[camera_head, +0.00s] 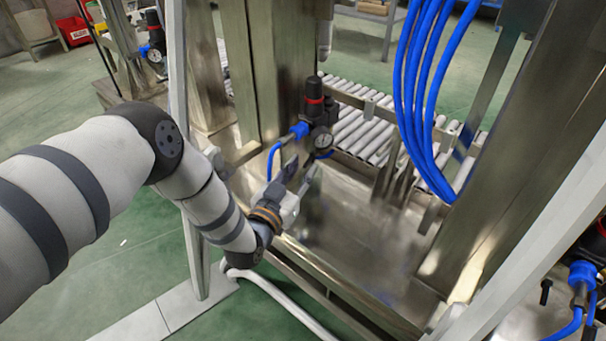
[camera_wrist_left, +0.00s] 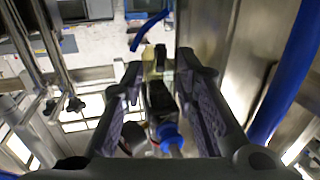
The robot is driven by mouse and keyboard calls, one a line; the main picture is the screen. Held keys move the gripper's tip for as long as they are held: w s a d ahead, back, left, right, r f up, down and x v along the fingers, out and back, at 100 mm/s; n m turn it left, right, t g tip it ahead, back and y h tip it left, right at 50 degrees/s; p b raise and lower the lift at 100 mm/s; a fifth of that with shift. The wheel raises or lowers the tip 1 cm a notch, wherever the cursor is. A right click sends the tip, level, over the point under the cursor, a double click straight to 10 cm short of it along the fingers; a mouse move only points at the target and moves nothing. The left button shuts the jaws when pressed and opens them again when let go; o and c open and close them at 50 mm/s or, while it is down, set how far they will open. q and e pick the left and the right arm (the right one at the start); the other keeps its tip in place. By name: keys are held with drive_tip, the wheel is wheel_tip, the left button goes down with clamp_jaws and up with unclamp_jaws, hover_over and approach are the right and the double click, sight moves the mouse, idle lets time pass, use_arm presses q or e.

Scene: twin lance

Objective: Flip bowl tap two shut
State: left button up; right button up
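A black valve and regulator unit (camera_head: 317,120) with a red ring, a round gauge and a blue fitting (camera_head: 299,130) stands beside the steel post. I cannot tell which part is bowl tap two or how it is set. My left gripper (camera_head: 300,176) is just below and in front of this unit. In the left wrist view, its two fingers (camera_wrist_left: 160,70) are spread apart, with a dark part and a blue fitting (camera_wrist_left: 168,134) showing in the gap. Contact cannot be told. My right gripper is not in view.
Blue hoses (camera_head: 425,95) hang in front of the right steel post. A roller conveyor (camera_head: 365,130) lies behind a steel tray (camera_head: 345,220). A white upright (camera_head: 180,90) stands close to my left arm. Another blue fitting (camera_head: 583,273) is at the lower right.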

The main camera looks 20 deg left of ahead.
use_arm(q)
drive_tip(key=shift+w, duration=0.55)
clamp_jaws()
drive_tip(key=shift+a+m+h, duration=0.4)
drive_tip(key=shift+m+h, duration=0.3)
drive_tip(key=shift+h, duration=0.3)
drive_tip(key=h, duration=0.1)
drive_tip(key=m+g+h, duration=0.1)
drive_tip(key=shift+w+a+m+h, duration=0.1)
drive_tip(key=shift+a+m+h, duration=0.2)
unclamp_jaws()
